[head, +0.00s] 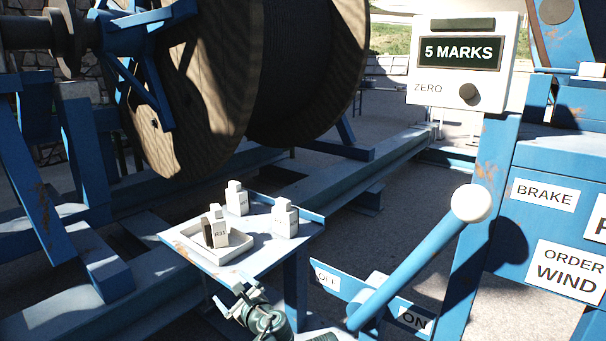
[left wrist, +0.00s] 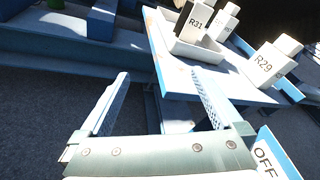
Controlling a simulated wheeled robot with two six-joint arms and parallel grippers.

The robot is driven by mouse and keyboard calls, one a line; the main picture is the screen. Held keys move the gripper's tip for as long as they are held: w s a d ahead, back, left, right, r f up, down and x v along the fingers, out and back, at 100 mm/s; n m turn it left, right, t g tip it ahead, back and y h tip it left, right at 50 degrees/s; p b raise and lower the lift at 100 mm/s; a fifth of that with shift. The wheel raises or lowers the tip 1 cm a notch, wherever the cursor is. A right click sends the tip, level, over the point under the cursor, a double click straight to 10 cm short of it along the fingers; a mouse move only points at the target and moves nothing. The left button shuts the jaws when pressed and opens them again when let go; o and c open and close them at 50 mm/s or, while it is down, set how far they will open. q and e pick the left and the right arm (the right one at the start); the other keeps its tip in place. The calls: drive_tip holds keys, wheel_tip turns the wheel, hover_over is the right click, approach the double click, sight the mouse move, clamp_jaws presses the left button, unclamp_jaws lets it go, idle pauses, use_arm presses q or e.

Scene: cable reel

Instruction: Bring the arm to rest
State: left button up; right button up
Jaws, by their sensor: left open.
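My left gripper (head: 236,299) is open and empty. In the head view it is low in the middle, just in front of the near edge of a small blue-legged table (head: 262,262). In the left wrist view its two fingers (left wrist: 160,78) are spread apart with nothing between them, and the table edge lies beyond the right finger. My right gripper is in neither view.
White blocks stand on the table, one marked R29 (left wrist: 271,62); another, R31 (head: 220,233), is in a white tray (head: 235,247). Right of my gripper, a blue lever (head: 415,258) with a white knob slants between OFF and ON labels. A large cable reel (head: 205,80) stands behind. A display reads 5 MARKS (head: 460,52).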

use_arm(q)
drive_tip(key=s+d+f+n+g+h, duration=0.4)
drive_tip(key=s+d+f+n+g, duration=0.2)
drive_tip(key=s+f+n, duration=0.5)
drive_tip(key=s+d+f+n+g+h, duration=0.4)
drive_tip(key=s+d+f+n+g, duration=0.25)
drive_tip(key=s+n, duration=0.4)
wheel_tip(320, 180, up, 30)
drive_tip(key=s+m+p, duration=0.1)
drive_tip(key=m+p, duration=0.1)
drive_tip(key=p, duration=2.7)
drive_tip(key=shift+s, duration=0.2)
drive_tip(key=shift+f, duration=0.1)
